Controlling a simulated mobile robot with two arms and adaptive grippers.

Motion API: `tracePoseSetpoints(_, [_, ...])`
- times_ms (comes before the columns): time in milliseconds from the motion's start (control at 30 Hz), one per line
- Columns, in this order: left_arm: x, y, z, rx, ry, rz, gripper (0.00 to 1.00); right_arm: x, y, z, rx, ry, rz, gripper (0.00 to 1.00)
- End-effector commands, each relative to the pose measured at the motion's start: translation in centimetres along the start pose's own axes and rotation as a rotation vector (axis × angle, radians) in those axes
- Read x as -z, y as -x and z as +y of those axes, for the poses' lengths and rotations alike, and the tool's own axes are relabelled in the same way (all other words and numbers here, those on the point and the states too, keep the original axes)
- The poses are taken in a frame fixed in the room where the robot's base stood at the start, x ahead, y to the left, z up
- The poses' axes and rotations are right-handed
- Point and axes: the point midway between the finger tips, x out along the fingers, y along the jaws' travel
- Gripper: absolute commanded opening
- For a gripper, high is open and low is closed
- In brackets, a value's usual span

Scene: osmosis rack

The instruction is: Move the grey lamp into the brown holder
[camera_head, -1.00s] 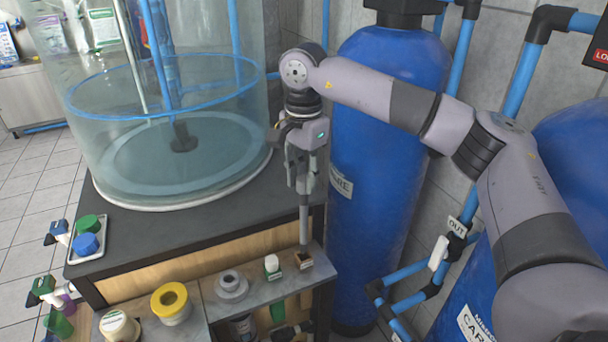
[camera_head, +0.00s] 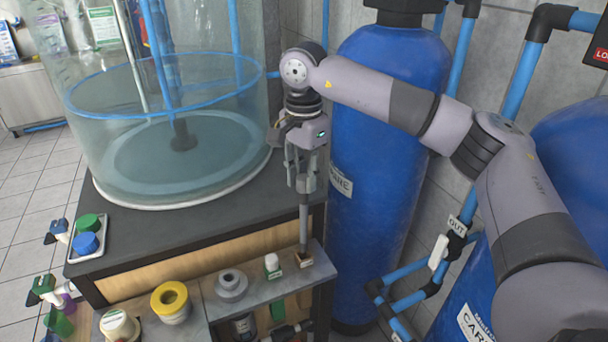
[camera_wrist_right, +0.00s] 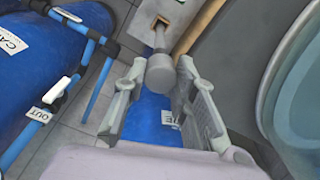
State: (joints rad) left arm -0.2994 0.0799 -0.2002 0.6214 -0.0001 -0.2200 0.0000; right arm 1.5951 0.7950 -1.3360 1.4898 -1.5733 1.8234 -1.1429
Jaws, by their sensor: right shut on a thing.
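The grey lamp (camera_head: 303,217) is a thin upright rod with a thicker top, hanging below my right gripper (camera_head: 303,183). My right gripper is shut on the lamp's top. In the right wrist view the lamp's round grey end (camera_wrist_right: 160,73) lies between the fingers (camera_wrist_right: 158,92). The brown holder (camera_head: 304,262) is a small square block near the right end of the grey shelf. The lamp's lower tip is at the holder's opening; how deep it sits inside I cannot tell. The holder also shows in the wrist view (camera_wrist_right: 163,20). My left gripper is not in view.
A blue tank (camera_head: 375,190) stands close behind on the right.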

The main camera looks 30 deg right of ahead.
Motion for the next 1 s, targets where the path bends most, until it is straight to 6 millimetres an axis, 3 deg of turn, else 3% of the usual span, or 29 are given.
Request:
tracePoseSetpoints(500, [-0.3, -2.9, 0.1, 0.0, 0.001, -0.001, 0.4, 0.0, -4.3, 0.0, 0.0, 0.0, 0.0, 0.1])
tracePoseSetpoints(1000, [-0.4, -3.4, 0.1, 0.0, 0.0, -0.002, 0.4, 0.0, -5.0, 0.0, 0.0, 0.0, 0.0, 0.1])
